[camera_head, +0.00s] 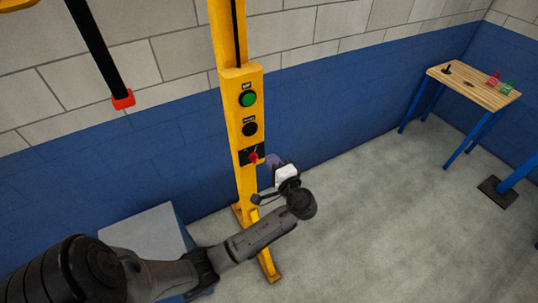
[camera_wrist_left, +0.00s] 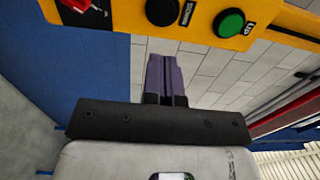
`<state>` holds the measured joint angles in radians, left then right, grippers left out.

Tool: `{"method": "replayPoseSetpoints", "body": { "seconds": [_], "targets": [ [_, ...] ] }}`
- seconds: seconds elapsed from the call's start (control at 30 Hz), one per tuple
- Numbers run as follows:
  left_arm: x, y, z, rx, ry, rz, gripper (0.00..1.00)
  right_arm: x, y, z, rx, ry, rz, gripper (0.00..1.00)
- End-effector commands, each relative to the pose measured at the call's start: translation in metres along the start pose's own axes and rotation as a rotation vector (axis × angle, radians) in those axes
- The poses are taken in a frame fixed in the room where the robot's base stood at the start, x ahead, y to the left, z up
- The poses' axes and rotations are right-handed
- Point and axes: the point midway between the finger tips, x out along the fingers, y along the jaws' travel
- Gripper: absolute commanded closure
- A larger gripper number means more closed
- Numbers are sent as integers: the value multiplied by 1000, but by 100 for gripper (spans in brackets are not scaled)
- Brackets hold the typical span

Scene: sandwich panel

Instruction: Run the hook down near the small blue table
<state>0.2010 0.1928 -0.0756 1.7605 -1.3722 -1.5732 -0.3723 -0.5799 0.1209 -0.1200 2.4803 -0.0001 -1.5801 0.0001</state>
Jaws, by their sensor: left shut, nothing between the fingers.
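A yellow post carries a control panel (camera_head: 241,85) with a green button (camera_head: 248,99), a black button (camera_head: 250,129) and a red switch (camera_head: 253,158). My left gripper (camera_head: 272,161) is beside the panel's lower part, near the red switch. In the left wrist view its purple fingers (camera_wrist_left: 165,60) are closed together and empty, pointing toward the black button (camera_wrist_left: 162,10). Contact cannot be told. The green button (camera_wrist_left: 231,22) and red switch (camera_wrist_left: 74,4) also show there. A small table with blue legs (camera_head: 474,85) stands at the far right. No hook is clearly recognisable. My right gripper is out of view.
A black bar with a red end (camera_head: 123,100) hangs at upper left. A grey-topped box (camera_head: 148,233) stands left of the post. Small items lie on the table. The concrete floor (camera_head: 385,210) between post and table is clear. A blue leg with a dark foot (camera_head: 497,192) stands at right.

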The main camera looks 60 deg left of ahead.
Motion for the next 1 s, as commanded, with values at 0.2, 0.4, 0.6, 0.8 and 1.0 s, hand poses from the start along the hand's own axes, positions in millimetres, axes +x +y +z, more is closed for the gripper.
{"method": "replayPoseSetpoints", "body": {
  "seconds": [0.2, 0.4, 0.6, 0.8, 1.0],
  "targets": [
    [43, -3, 0, 2, -2, -3, 100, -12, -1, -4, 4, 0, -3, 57],
    [78, -3, 0, 2, -1, -2, 100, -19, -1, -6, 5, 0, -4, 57],
    [104, -2, 1, 1, -1, 0, 100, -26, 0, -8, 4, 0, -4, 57],
    [117, -1, 0, 0, 0, 1, 100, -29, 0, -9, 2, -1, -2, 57],
    [120, 0, 0, 0, 0, 2, 100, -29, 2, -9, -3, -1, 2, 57]
  ]
}}
